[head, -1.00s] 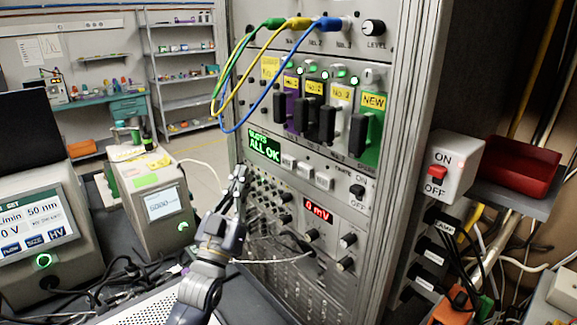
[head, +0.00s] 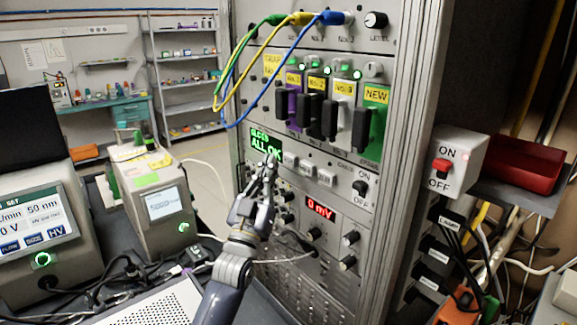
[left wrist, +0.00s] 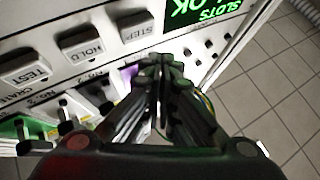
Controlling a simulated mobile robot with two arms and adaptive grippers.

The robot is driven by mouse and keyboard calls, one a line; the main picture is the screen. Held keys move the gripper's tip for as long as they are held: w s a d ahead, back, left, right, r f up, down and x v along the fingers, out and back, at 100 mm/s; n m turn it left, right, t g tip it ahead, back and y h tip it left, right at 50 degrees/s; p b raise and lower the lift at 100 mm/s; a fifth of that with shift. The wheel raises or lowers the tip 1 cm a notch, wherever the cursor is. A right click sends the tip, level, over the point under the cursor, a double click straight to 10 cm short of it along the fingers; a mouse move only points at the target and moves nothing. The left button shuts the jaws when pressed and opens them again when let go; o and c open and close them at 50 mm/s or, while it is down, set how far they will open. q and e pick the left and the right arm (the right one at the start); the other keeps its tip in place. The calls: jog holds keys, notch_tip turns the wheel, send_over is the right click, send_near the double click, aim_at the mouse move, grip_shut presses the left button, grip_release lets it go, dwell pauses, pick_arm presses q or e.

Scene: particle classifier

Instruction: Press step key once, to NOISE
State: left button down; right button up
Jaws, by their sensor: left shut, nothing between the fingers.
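The step key (left wrist: 137,29) is a pale button lettered STEP, shown upside down in the left wrist view. It is the leftmost of the row of keys in the head view (head: 290,159), beside the green display (head: 266,146), which reads SLOTS, ALL OK. My left gripper (head: 270,162) is shut and empty, in front of the panel just below and left of the key. In the left wrist view its fingertips (left wrist: 158,64) lie close to the key, a little lower and right in the picture. I cannot tell the gap to the panel. My right gripper is not in view.
The hold key (left wrist: 83,47) and test key (left wrist: 27,70) sit beside the step key. Black-handled modules (head: 330,121) and looping cables (head: 236,75) are above. A red 0 mV readout (head: 320,209) and knobs are below. An ON/OFF switch box (head: 449,163) stands right.

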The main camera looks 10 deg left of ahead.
pick_arm(q)
jog(key=shift+w+d, duration=0.55)
jog(key=shift+w, duration=0.1)
jog(key=shift+w, duration=0.1)
dwell(1.0)
jog(key=shift+w+d, duration=0.25)
jog(key=shift+w+d+b, duration=0.55)
jog(key=shift+w+b, duration=0.1)
jog(key=shift+b, duration=0.05)
dwell(1.1)
jog(key=shift+a, duration=0.1)
jog(key=shift+s+a+p, duration=0.65)
jog(key=shift+s+a, duration=0.05)
jog(key=shift+s, duration=0.3)
